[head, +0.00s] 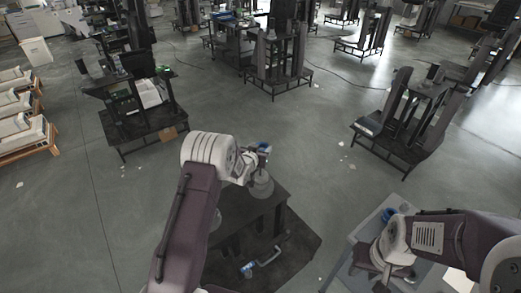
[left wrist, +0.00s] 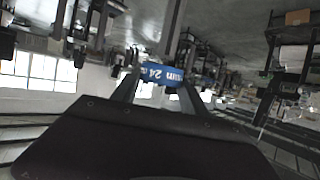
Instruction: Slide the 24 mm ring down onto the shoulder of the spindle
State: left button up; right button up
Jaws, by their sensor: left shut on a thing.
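The blue ring (left wrist: 162,73) sits between the fingertips of my left gripper (left wrist: 160,84) in the left wrist view. Its white "24 mm" lettering reads upside down there. In the head view my left gripper (head: 263,151) is shut on the ring, small and partly hidden by the wrist. A grey rounded piece (head: 262,186) stands just below it on a dark stand; I cannot tell whether it is the spindle or whether the ring touches it. My right gripper (head: 384,272) is low at the right, over a pale table; its fingers are too unclear to read.
The dark stand (head: 275,206) has a lower platform carrying a pale handle-shaped piece (head: 271,256) and a small blue item (head: 248,268). The pale table (head: 352,262) holds a blue round item (head: 389,214) near my right wrist. Dark racks stand behind, with open floor between.

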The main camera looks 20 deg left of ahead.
dwell(0.3)
dwell(0.4)
pick_arm(q)
jog(key=b, duration=0.9)
send_over(261, 173)
jog(key=shift+f, duration=3.65)
jog(key=shift+s+f+b, duration=0.15)
jog(key=shift+f+b, duration=3.2)
jog(key=shift+f, duration=0.2)
jog(key=o, duration=1.6)
jog(key=shift+c, duration=0.2)
